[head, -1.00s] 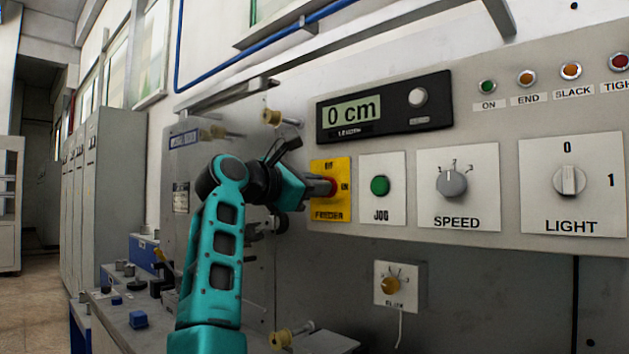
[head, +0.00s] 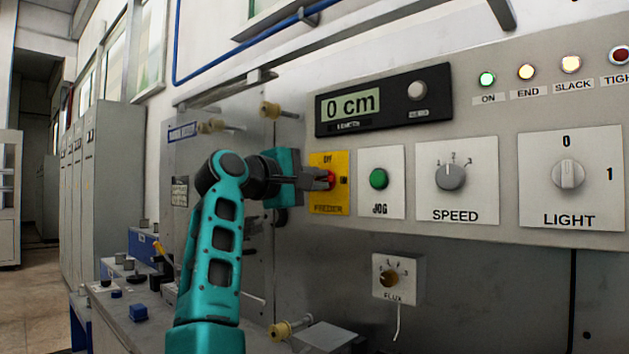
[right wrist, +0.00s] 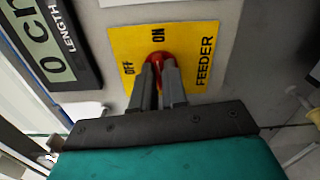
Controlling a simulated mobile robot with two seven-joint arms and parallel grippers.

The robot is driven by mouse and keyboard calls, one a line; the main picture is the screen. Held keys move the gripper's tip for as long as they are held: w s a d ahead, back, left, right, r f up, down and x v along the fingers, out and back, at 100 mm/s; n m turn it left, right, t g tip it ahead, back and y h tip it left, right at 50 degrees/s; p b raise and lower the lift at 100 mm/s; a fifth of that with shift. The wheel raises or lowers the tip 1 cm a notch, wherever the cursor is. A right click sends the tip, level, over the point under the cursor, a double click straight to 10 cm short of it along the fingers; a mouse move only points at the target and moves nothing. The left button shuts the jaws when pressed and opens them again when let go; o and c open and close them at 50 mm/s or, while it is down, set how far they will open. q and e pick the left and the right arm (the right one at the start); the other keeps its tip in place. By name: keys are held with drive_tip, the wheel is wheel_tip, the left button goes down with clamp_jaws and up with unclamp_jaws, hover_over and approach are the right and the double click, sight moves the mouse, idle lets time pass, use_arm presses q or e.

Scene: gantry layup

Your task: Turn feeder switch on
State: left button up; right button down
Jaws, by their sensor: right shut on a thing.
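The feeder switch is a red knob (head: 331,178) on a yellow plate (head: 328,203) marked OFF, ON and FEEDER, left on the control panel. My right gripper (head: 326,182) reaches it from the left and is shut on the knob. In the right wrist view, the fingers (right wrist: 158,75) sit on either side of the red knob (right wrist: 157,58), with the yellow plate (right wrist: 190,42) behind. The fingers hide part of the knob. The ON lamp (head: 487,79) glows green. My left gripper is not in view.
Right of the feeder plate are the green JOG button (head: 379,179), the SPEED dial (head: 451,177) and the LIGHT switch (head: 568,174). The length display (head: 353,106) above reads 0 cm. The END lamp (head: 526,72) and SLACK lamp (head: 571,64) are lit. Pegs (head: 271,109) stick out at left.

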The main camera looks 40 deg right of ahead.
drive_tip(key=shift+m, duration=0.6)
drive_tip(key=c, duration=1.2)
unclamp_jaws()
drive_tip(key=shift+o, duration=0.2)
drive_tip(key=s+a, duration=0.1)
drive_tip(key=a, duration=1.2)
